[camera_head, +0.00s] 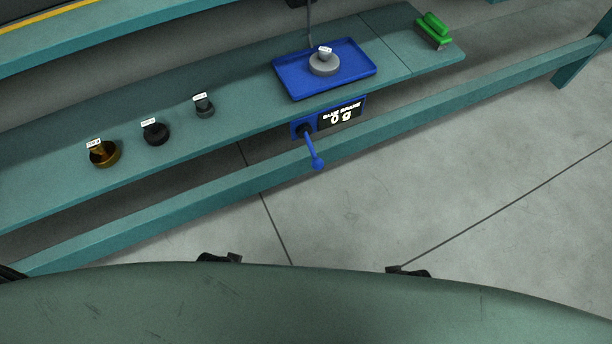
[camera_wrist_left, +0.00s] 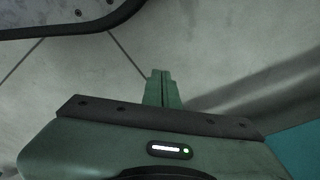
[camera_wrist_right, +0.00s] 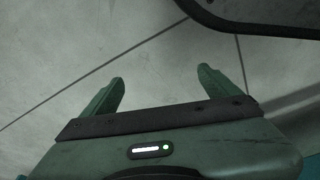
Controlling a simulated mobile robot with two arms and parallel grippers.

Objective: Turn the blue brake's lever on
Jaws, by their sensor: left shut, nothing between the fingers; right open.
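The blue brake's lever (camera_head: 314,151) is a thin blue rod with a ball end. It hangs down and slightly right from a dark pivot on a blue plate at the shelf's front edge. My left gripper (camera_wrist_left: 162,74) is shut and empty over bare floor in the left wrist view. My right gripper (camera_wrist_right: 160,80) is open and empty over the floor. Neither gripper's fingers show in the head view, and neither touches the lever.
Several labelled weights stand on the teal shelf (camera_head: 60,195) at left: brass (camera_head: 105,154), black (camera_head: 156,133) and grey (camera_head: 204,107). A green block-like object (camera_head: 433,31) lies at the shelf's right end. A teal rail (camera_head: 200,203) runs low in front. The floor before it is clear.

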